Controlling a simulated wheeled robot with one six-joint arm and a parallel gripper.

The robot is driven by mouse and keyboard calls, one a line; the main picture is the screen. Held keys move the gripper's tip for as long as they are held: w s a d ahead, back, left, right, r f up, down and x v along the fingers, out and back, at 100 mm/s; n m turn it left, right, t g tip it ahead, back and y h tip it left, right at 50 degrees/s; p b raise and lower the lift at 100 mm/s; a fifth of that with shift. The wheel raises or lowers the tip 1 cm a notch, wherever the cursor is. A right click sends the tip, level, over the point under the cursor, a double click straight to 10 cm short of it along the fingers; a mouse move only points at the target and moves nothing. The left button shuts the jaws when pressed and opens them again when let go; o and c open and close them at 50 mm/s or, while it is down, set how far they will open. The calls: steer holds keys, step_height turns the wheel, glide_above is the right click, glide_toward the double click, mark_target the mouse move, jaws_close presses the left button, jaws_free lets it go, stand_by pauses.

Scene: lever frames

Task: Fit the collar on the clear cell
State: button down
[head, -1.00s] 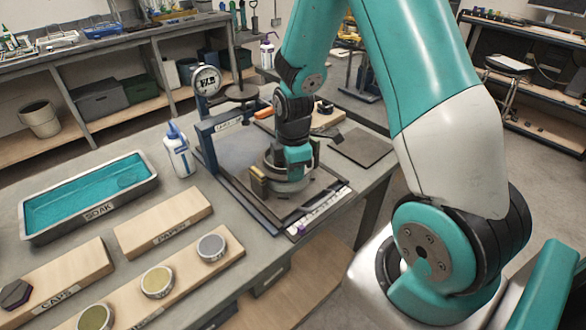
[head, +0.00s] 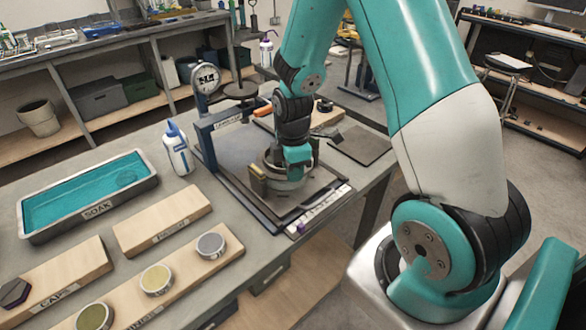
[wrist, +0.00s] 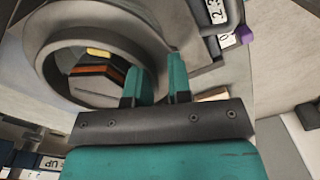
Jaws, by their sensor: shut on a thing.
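My gripper (head: 297,155) points down over the press frame on the bench. In the wrist view its two teal fingers (wrist: 156,72) are shut on the wall of a wide grey ring, which looks like the collar (wrist: 48,62). The collar also shows in the head view (head: 286,184), partly hidden by my gripper, and looks about level. Through its opening I see orange, black and yellow parts. I cannot make out the clear cell, nor tell whether the collar touches anything under it.
A small yellowish block (head: 257,180) stands at the collar's left. A blue frame upright with a dial gauge (head: 205,79) rises behind it. A dark flat plate (head: 360,146) lies right.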

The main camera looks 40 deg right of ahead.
steer(key=c, duration=1)
jaws_free()
steer(key=shift+o, duration=0.2)
steer(key=shift+r, duration=0.15)
step_height(320, 180, up, 17)
steer(key=s+a+r+m+y, duration=0.1)
steer(key=s+a+m+y, duration=0.1)
steer(key=s+a, duration=0.7)
steer(key=s+a+r+m+y, duration=0.2)
steer(key=s+a+m, duration=0.2)
steer(key=s+a, duration=0.5)
steer(key=a, duration=0.3)
steer(key=shift+r+m+b, duration=0.15)
steer(key=shift+m+b, duration=0.2)
steer(key=shift+m, duration=0.05)
